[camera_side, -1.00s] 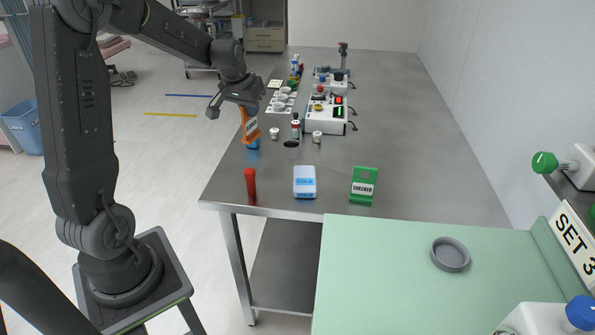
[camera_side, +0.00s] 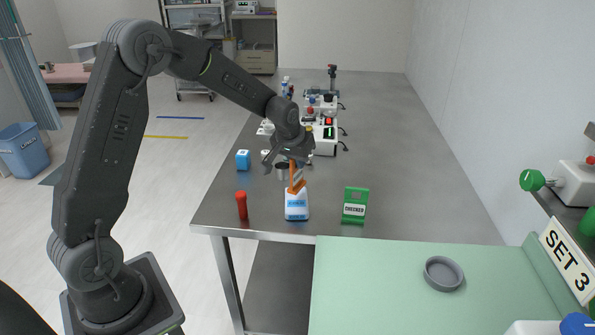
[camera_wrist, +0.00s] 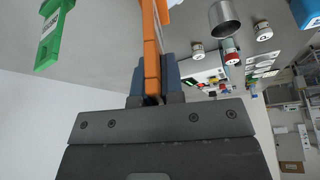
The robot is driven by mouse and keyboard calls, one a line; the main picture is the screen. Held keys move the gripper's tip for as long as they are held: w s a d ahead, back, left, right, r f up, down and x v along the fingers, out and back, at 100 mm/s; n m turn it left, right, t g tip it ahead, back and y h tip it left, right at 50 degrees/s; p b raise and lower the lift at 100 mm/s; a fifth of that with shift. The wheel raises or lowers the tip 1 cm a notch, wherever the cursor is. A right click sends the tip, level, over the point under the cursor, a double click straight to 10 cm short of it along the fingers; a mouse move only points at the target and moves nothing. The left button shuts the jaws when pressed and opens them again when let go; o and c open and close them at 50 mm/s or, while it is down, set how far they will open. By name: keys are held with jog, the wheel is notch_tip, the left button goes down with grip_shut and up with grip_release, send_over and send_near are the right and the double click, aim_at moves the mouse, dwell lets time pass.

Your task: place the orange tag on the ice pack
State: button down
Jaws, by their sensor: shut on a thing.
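The orange tag (camera_side: 297,184) is in my gripper (camera_side: 295,163), upright with its lower end at the far part of the ice pack in the side view. I cannot tell whether it touches the pack. In the wrist view my gripper (camera_wrist: 156,88) is shut on the orange tag (camera_wrist: 151,50), which stands out between the fingers. The ice pack is not clearly visible there.
A green CHECKED tag (camera_side: 355,206) stands right of the ice pack, a red cylinder (camera_side: 242,205) left. A metal cup (camera_wrist: 224,17) and white-labelled devices (camera_side: 323,138) stand behind. The table's right side is clear.

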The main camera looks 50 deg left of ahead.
aim_at(298, 184)
jog(key=shift+f, duration=1.8)
jog(key=shift+f, duration=0.1)
jog(key=c, duration=1.2)
grip_release()
jog(key=shift+c, duration=0.2)
jog(key=v, duration=1.2)
jog(key=s+d+r+m, duration=0.2)
jog(key=s+d+r, duration=0.5)
jog(key=s, duration=0.3)
jog(key=s+d+m+h, duration=0.1)
jog(key=s+d, duration=0.1)
jog(key=s, duration=0.5)
jog(key=s+d+m+t, duration=0.1)
jog(key=s+d, duration=0.2)
jog(key=s, duration=0.5)
jog(key=shift+h, duration=0.4)
